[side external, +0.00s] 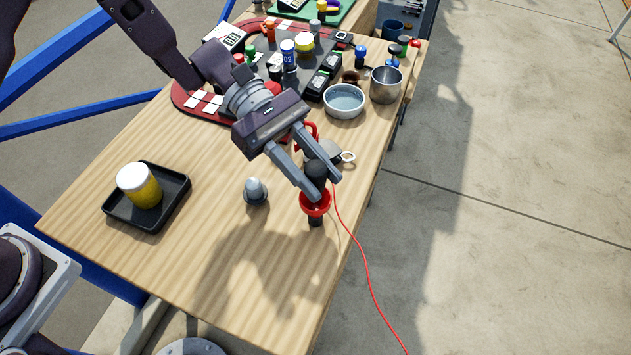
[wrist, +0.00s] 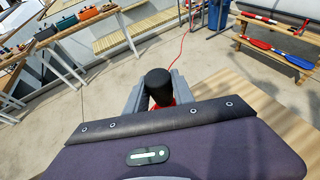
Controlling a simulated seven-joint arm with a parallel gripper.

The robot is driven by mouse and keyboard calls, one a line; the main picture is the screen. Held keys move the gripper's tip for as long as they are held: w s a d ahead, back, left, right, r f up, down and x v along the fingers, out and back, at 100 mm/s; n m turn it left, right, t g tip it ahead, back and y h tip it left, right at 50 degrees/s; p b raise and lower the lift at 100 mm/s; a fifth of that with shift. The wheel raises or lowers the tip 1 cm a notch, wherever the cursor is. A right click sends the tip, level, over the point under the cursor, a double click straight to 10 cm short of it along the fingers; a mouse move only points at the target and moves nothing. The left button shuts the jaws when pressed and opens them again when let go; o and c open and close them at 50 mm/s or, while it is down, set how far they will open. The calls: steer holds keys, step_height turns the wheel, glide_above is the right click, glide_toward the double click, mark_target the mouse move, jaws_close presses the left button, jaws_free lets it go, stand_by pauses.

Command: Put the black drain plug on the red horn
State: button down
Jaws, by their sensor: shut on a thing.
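The black drain plug (side external: 316,170) is between the fingers of my gripper (side external: 324,187), which is shut on it. In the wrist view the plug (wrist: 158,80) shows as a dark round-topped cylinder between the fingertips (wrist: 158,97). The red horn (side external: 314,205) is directly below the plug near the table's right edge, with its red bell up and a black lower part. The plug's lower end overlaps the bell in the side view; I cannot tell whether they touch. A bit of red (wrist: 164,104) shows below the plug in the wrist view.
A grey knob-like fitting (side external: 255,190) stands left of the horn. A black tray (side external: 174,208) holds a yellow jar (side external: 139,186). A grey bowl (side external: 344,101), a metal cup (side external: 386,84) and several small items crowd the back. The front table is clear. A red cord (side external: 367,272) hangs off the edge.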

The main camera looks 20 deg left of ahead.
steer(key=shift+f, duration=1.3)
steer(key=shift+f, duration=0.1)
steer(key=c, duration=1.1)
jaws_free()
steer(key=v, duration=1.2)
steer(key=shift+a, duration=0.1)
